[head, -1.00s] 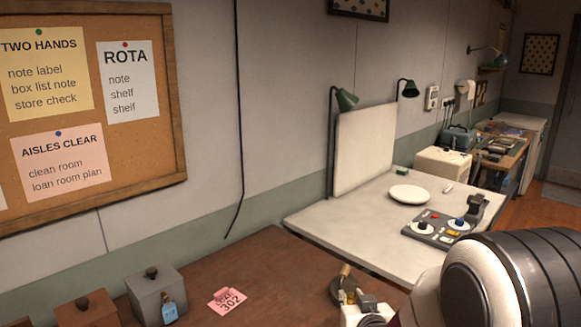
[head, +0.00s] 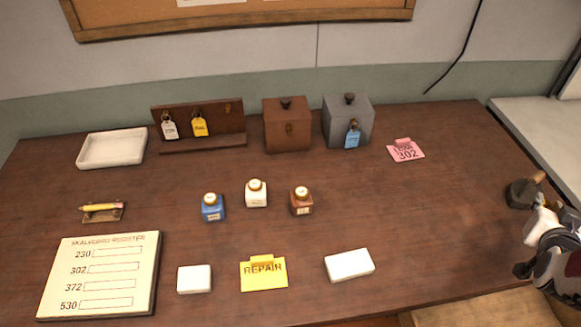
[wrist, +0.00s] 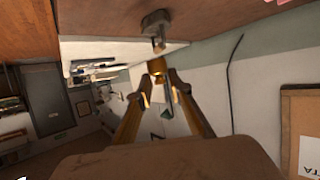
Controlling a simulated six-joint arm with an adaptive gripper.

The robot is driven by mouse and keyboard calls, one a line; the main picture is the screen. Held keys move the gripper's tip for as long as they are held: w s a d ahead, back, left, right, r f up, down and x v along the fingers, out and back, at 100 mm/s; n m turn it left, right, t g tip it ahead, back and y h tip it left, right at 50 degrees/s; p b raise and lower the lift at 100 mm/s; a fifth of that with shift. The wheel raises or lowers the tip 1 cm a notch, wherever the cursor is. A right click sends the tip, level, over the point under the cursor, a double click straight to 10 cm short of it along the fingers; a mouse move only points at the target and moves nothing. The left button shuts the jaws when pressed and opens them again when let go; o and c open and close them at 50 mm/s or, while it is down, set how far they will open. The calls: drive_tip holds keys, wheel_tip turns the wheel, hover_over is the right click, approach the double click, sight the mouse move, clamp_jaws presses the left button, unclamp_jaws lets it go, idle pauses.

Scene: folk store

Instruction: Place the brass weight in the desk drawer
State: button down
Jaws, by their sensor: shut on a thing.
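My gripper (head: 541,228) is at the right edge of the head view, low near the right end of the desk. In the wrist view my gripper (wrist: 158,90) has its fingers closed around a small brass-coloured piece (wrist: 157,68), which I take for the brass weight. In the head view the weight is not distinct, hidden by the gripper. A pale wood surface (head: 480,312) shows below the desk's front edge at lower right. It may be the open desk drawer; its inside is mostly out of view.
A dark tool with a wooden handle (head: 522,194) stands beside my gripper. Small bottles (head: 256,194), a brown box (head: 287,128), a grey box (head: 348,122), a white tray (head: 112,150) and a register (head: 100,275) occupy the desk. The desk's right-centre is clear.

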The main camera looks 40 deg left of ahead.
drive_tip(key=s+a+f+n+g+y, duration=0.1)
drive_tip(key=a+f+n+y, duration=0.2)
drive_tip(key=a, duration=1.1)
drive_tip(key=s+a+n+g+y, duration=0.1)
drive_tip(key=a+n+y, duration=0.3)
drive_tip(key=a, duration=1)
drive_tip(key=s+a+n+g+y, duration=0.2)
drive_tip(key=s+a, duration=0.3)
drive_tip(key=a, duration=0.7)
drive_tip(key=s+a+n+g+y, duration=0.3)
drive_tip(key=s+a+n+g, duration=0.1)
drive_tip(key=a, duration=0.8)
drive_tip(key=shift+s+n+g+y, duration=0.3)
drive_tip(key=shift+s, duration=0.4)
drive_tip(key=shift+d+f, duration=0.1)
drive_tip(key=shift+f, duration=0.1)
hover_over(310, 184)
drive_tip(key=shift+f, duration=3)
drive_tip(key=shift+f, duration=1.85)
drive_tip(key=shift+f, duration=0.15)
